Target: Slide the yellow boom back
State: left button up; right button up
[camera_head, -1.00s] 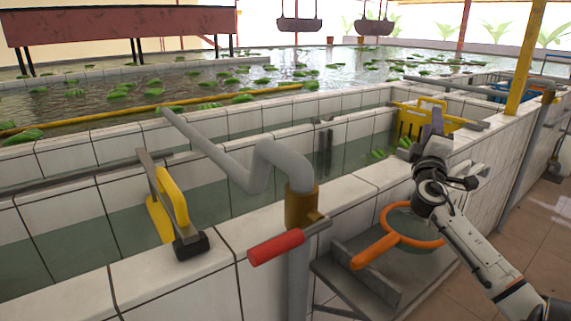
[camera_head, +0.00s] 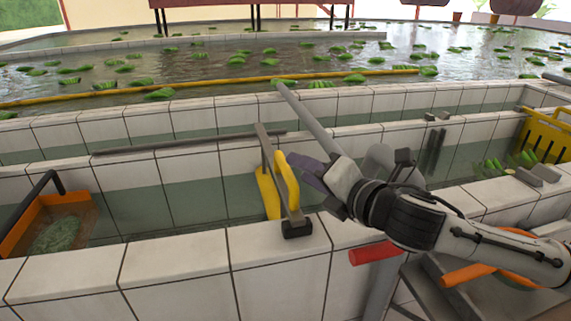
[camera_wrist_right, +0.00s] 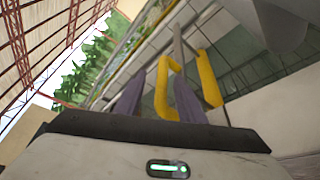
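The long yellow boom (camera_head: 225,87) floats across the pool behind the troughs, from the left edge toward the middle. A yellow gate handle (camera_head: 287,182) with a grey bar stands on the near trough wall. My right gripper (camera_head: 305,172) is beside this handle, on its right, well short of the boom. In the right wrist view the gripper (camera_wrist_right: 158,98) has its two purple fingers apart. A yellow bar of the handle (camera_wrist_right: 208,80) shows beyond them; I cannot tell whether they touch it. My left gripper is not in view.
A grey bent pipe (camera_head: 308,118) stands behind my right arm. A red lever (camera_head: 375,253) lies below it. An orange scoop (camera_head: 48,222) with green matter is in the left trough. A yellow crate (camera_head: 546,136) stands at the right. Green leaves float around the boom.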

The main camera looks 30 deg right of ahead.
aim_at(285, 167)
jog(key=x, duration=0.5)
jog(key=f+p+x, duration=0.1)
jog(key=x, duration=0.1)
jog(key=shift+w+a+f, duration=0.1)
jog(key=shift+a, duration=0.25)
grip_shut()
